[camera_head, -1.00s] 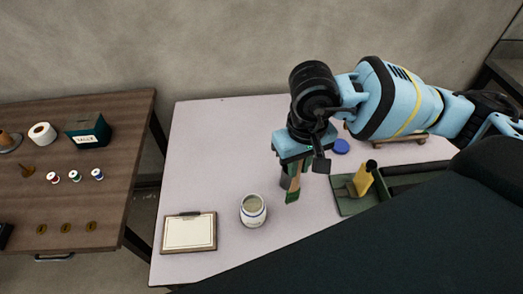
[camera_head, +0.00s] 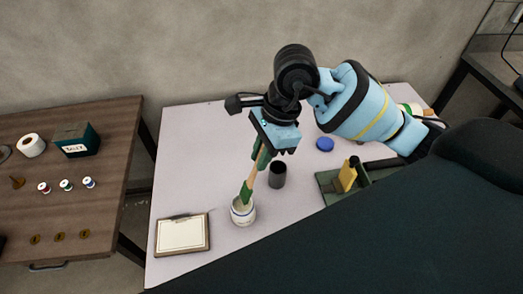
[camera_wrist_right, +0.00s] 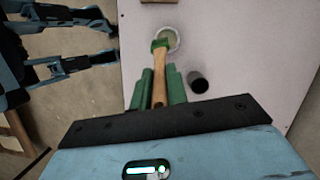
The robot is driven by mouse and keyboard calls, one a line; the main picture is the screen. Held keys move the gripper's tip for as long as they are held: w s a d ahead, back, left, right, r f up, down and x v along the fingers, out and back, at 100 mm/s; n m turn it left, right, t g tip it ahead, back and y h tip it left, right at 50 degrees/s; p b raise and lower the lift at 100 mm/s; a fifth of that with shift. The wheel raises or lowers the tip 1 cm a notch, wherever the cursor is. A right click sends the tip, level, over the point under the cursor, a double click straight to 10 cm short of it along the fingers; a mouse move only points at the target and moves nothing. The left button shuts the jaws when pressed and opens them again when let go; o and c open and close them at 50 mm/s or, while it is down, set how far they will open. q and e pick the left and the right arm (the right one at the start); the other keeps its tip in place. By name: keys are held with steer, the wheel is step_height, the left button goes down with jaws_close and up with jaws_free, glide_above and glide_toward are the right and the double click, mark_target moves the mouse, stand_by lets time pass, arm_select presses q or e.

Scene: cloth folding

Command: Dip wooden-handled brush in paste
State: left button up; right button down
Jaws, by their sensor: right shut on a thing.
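My right gripper (camera_head: 265,152) is shut on the wooden-handled brush (camera_head: 252,177). The brush has a pale wood handle and a green end that points down to the left. This lower end is at the mouth of the paste jar (camera_head: 242,213), a white jar with a label. In the right wrist view the brush (camera_wrist_right: 160,80) lies between my green fingers, and its green end overlaps the round opening of the jar (camera_wrist_right: 172,37). How deep the end sits in the jar cannot be told.
A dark cup (camera_head: 278,175) stands right of the jar. A framed clipboard (camera_head: 182,234) lies left of it. A blue lid (camera_head: 325,144) and a green tray (camera_head: 325,182) with a yellow piece are at the right. The table's left back part is clear.

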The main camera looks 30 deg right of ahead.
mark_target(254, 174)
arm_select(q)
steer(key=shift+a+r, duration=0.1)
steer(key=shift+r, duration=0.05)
arm_select(e)
steer(key=m, duration=0.1)
steer(key=m+t, duration=0.1)
steer(key=shift+w+a+r+m, duration=0.1)
steer(key=shift+r+m, duration=0.15)
steer(key=shift+m, duration=0.15)
steer(key=shift+f, duration=0.15)
steer(key=shift+f+b, duration=0.55)
steer(key=shift+f, duration=0.65)
arm_select(q)
steer(key=shift+g, duration=0.4)
steer(key=s+f, duration=0.1)
steer(key=f+b, duration=0.1)
steer(key=s+f, duration=0.1)
steer(key=f, duration=0.1)
steer(key=shift+s+d+b, duration=0.25)
steer(key=shift+s+b, duration=0.1)
steer(key=shift+b, duration=0.05)
arm_select(e)
step_height(254, 174, down, 3)
steer(key=shift+f, duration=0.15)
arm_select(q)
steer(key=shift+w+r, duration=0.1)
steer(key=shift+w, duration=0.05)
